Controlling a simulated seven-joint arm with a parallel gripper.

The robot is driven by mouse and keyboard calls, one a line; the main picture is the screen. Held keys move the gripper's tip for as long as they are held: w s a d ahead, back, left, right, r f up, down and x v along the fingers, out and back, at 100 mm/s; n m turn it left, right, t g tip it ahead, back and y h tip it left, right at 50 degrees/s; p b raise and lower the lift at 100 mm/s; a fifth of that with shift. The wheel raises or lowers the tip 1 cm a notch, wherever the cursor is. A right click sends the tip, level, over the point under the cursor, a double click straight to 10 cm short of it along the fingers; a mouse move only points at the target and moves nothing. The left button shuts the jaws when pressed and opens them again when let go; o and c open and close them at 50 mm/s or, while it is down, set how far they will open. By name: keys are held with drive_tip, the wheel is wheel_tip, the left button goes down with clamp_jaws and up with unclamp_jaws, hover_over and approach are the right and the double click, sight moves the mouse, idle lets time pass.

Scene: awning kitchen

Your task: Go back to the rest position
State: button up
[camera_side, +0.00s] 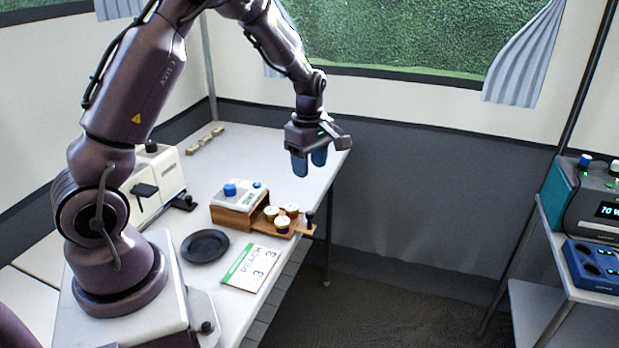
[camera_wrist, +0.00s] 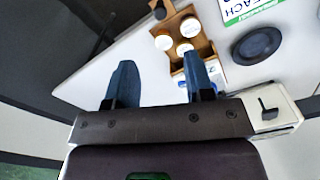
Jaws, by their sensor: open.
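My gripper (camera_side: 309,163) hangs above the far right end of the white table (camera_side: 245,155) in the side view. Its two blue fingers point down with a gap between them, and nothing is held. In the wrist view my gripper (camera_wrist: 162,82) is open, with bare table and part of a wooden tray (camera_wrist: 207,50) beyond its fingers.
Several white-topped cups (camera_side: 291,209) stand on the wooden tray beside a scale-like box (camera_side: 237,205). A black plate (camera_side: 205,246) and a "PEACH 3" card (camera_side: 250,267) lie nearer. A white machine (camera_side: 153,185) stands left. A shelf with devices (camera_side: 590,220) is far right.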

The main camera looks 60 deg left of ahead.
drive_tip(key=shift+r, duration=0.2)
drive_tip(key=s+d+r+m+t, duration=0.5)
drive_tip(key=s+d+r+m, duration=1.2)
drive_tip(key=m, duration=0.5)
drive_tip(key=shift+s+r+m+t, duration=0.3)
drive_tip(key=shift+s+r, duration=0.15)
drive_tip(key=shift+s, duration=0.05)
